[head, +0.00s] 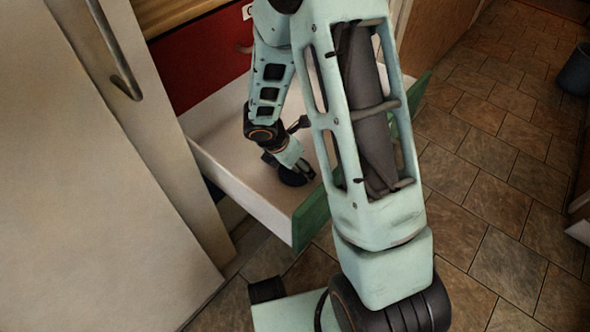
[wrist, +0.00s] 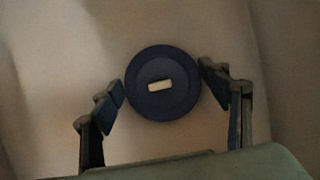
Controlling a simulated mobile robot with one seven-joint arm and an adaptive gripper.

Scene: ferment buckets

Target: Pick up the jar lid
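The jar lid (wrist: 178,104) is a round dark blue disc with a pale rectangular mark at its centre. It lies flat on the floor of an open drawer, and in the head view its dark shape (head: 292,178) shows partly behind my gripper. My gripper (head: 290,168) reaches down into the drawer over the lid. In the wrist view, the two fingers of my gripper (wrist: 162,88) stand apart on either side of the lid, close to its left and right edges. I cannot tell whether either fingertip touches it.
The open drawer (head: 232,187) has pale walls and a green front. A red panel (head: 200,58) stands behind it and a tall pale door (head: 80,170) with a handle stands to the left. Tiled floor (head: 490,180) lies clear to the right, with a dark bucket (head: 574,72) at the far edge.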

